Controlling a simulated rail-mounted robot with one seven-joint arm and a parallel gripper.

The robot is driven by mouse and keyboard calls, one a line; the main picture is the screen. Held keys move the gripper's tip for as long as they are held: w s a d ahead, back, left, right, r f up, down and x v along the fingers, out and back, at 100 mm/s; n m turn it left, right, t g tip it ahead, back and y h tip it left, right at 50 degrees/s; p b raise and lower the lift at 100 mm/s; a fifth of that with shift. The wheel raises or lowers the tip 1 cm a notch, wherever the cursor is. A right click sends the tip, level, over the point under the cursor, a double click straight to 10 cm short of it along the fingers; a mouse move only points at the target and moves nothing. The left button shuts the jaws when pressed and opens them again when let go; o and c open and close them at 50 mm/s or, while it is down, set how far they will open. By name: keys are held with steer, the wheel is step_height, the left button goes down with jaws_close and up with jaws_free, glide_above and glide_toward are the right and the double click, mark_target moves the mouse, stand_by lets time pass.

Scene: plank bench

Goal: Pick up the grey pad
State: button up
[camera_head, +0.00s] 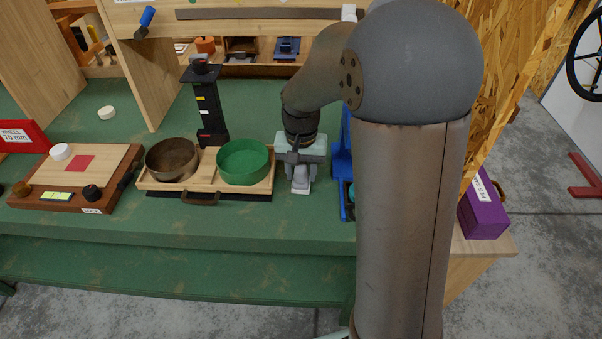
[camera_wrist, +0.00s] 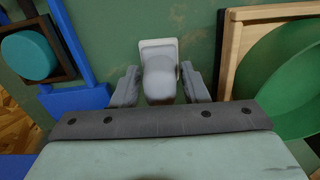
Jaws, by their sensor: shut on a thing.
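The grey pad (camera_wrist: 160,78) is a small grey rounded block on a paler, squarish base, at the top middle of the wrist view. My gripper (camera_wrist: 161,88) has one finger on each side of the grey block and is shut on it. In the head view, my gripper (camera_head: 300,178) points down at the green bench top, right of the green bowl, and the pale end of the pad (camera_head: 300,191) shows beneath it. I cannot tell whether the pad touches the bench.
A wooden tray (camera_head: 226,189) with a green bowl (camera_head: 243,163) and a brown bowl (camera_head: 172,160) stands close on the left. A blue frame (camera_head: 340,180) stands close on the right. A black stand (camera_head: 209,110) rises behind the tray. Bare green bench (camera_head: 250,225) lies in front.

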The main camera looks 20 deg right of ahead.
steer(key=shift+r, duration=0.5)
steer(key=s+d+r+b, duration=0.2)
steer(key=s+d+r, duration=0.1)
steer(key=s+r, duration=0.8)
steer(key=s, duration=0.2)
steer(key=shift+s+r, duration=0.3)
steer(key=shift+s, duration=0.05)
steer(key=shift+d, duration=0.1)
